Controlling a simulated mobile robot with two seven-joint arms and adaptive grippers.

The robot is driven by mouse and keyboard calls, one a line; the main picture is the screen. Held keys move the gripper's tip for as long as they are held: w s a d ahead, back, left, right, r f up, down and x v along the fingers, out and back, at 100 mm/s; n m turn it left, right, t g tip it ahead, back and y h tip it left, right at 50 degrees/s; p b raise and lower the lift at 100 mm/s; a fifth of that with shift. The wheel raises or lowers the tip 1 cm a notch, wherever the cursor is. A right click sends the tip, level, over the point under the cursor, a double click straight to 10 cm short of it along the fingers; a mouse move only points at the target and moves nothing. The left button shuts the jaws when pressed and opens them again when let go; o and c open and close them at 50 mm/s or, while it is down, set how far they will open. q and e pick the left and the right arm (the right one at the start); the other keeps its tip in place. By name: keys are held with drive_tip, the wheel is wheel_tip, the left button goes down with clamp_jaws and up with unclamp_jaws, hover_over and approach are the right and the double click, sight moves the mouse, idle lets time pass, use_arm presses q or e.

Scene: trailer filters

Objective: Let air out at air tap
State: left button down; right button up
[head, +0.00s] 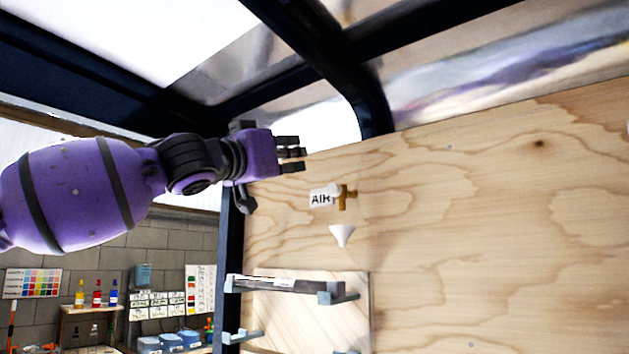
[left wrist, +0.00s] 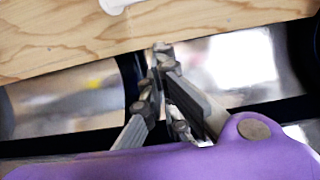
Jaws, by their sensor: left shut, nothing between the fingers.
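The air tap (head: 346,197) is a small brass fitting on the plywood wall, with a white tag reading AIR (head: 322,197) at its left. A white funnel-shaped piece (head: 342,235) sits on the wall just below it. My left gripper (head: 300,153) is above and left of the tap in the head view, apart from it. In the left wrist view its fingers (left wrist: 162,55) are closed together with nothing between them. A white piece (left wrist: 117,4) shows at the top edge of that view, cut off; I cannot tell which part it is. My right gripper is not in view.
The plywood wall (head: 500,220) fills the right side. A dark frame beam (head: 370,95) runs above and behind my left gripper. Below the tap is a shelf-like rack (head: 285,286) with grey brackets. Bottles (head: 97,293) and blue tubs (head: 170,342) stand farther back at lower left.

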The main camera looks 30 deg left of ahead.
use_arm(q)
drive_tip(key=r, duration=0.1)
hover_over(323, 191)
drive_tip(key=s+a, duration=0.2)
drive_tip(key=f, duration=0.1)
drive_tip(key=f+b, duration=0.1)
drive_tip(key=f, duration=0.1)
drive_tip(key=shift+s+d+f, duration=0.15)
drive_tip(key=shift+s+d, duration=0.1)
drive_tip(key=shift+s, duration=0.05)
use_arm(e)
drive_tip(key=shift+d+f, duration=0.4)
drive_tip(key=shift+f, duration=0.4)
use_arm(q)
drive_tip(key=shift+a+b, duration=0.15)
drive_tip(key=shift+b, duration=0.15)
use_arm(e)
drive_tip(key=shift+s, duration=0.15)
